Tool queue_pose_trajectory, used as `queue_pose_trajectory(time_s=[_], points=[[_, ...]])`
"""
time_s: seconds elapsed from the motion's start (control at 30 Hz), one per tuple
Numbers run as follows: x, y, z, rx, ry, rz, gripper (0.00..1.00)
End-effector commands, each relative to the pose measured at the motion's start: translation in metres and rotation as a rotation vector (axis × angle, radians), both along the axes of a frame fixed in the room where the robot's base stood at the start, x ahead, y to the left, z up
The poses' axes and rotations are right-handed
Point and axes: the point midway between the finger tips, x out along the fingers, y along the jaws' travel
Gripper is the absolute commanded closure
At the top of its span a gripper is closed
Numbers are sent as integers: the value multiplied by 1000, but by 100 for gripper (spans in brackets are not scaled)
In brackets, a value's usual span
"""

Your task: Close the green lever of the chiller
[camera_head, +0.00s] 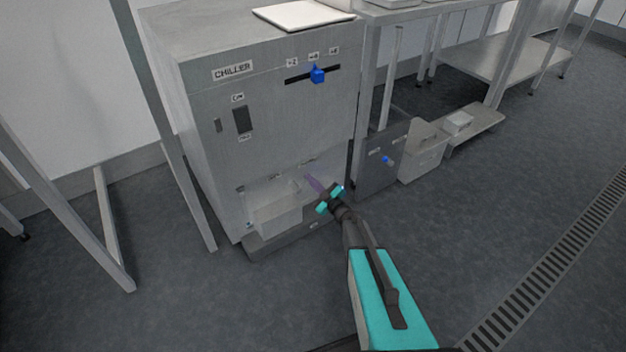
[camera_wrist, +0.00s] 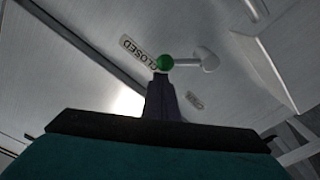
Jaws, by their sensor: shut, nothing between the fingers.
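The chiller (camera_head: 265,115) is a grey metal cabinet with a recess low in its front. My gripper (camera_head: 313,183) reaches into the right side of this recess. In the wrist view the green lever knob (camera_wrist: 165,62) sits on a short rod running right to a pale round pivot (camera_wrist: 207,58). The knob is beside the end of the CLOSED label (camera_wrist: 138,52); a smaller label, probably OPEN (camera_wrist: 195,101), lies lower right. My shut fingers (camera_wrist: 163,95) point at the knob, their tips right at it; I cannot tell whether they touch. The lever is not discernible in the head view.
A light grey bin (camera_head: 277,218) stands in the recess. A blue knob (camera_head: 317,75) sits on a slot in the upper panel. The floor in front is clear.

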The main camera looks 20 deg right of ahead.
Motion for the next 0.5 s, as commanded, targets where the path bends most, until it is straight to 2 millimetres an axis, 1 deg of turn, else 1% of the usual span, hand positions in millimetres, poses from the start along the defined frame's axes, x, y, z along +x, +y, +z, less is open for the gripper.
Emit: queue_pose_trajectory(time_s=[0.03, 0.17, 0.47, 0.5], points=[[-1, 0, -2, -1, 6, -4, 100], [-3, 3, 6, -1, 4, -1, 100], [-12, 16, 38, 0, -2, 0, 100], [-20, 12, 36, 0, -1, -2, 100]])
